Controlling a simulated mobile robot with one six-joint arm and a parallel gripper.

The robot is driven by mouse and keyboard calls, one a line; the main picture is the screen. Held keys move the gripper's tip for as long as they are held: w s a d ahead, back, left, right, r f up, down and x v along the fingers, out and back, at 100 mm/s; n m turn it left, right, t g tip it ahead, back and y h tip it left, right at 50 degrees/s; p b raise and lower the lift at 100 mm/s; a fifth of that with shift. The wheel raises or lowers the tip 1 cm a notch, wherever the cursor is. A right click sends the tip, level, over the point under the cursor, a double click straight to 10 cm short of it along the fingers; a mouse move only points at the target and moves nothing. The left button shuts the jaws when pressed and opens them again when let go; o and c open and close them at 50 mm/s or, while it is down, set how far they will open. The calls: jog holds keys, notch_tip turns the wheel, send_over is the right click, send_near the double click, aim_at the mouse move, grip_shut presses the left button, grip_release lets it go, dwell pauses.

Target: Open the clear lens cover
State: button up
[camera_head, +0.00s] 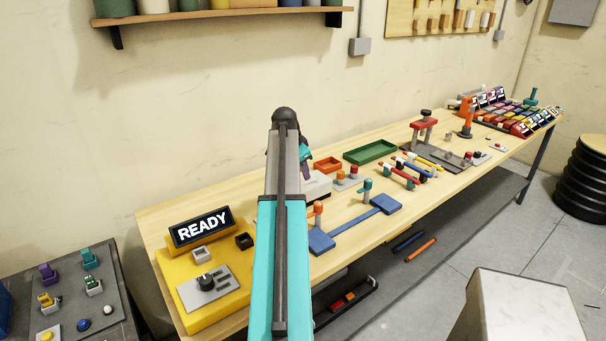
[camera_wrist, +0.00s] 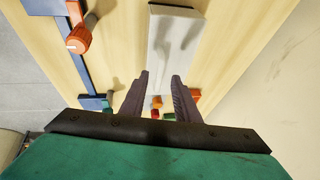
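I cannot pick out a clear lens cover for certain in either view. A pale grey-white box (camera_head: 319,185) stands on the bench beside my arm, which hides part of it. A pale box with a smooth, blurry greyish top also shows in the wrist view (camera_wrist: 176,42), beyond my fingertips; I cannot tell whether that top is a clear cover. My gripper (camera_wrist: 160,75) is open, its two dark fingers apart with nothing seen between the tips. In the head view my gripper (camera_head: 307,170) is near the box, largely behind my arm.
A blue fixture (camera_head: 356,224) with orange and teal handles lies in front of the box. A yellow console (camera_head: 205,300) with a READY sign (camera_head: 202,227) stands left. A shelf (camera_head: 225,14) hangs above.

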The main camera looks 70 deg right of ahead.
aim_at(304, 184)
jog(key=shift+x, duration=1.55)
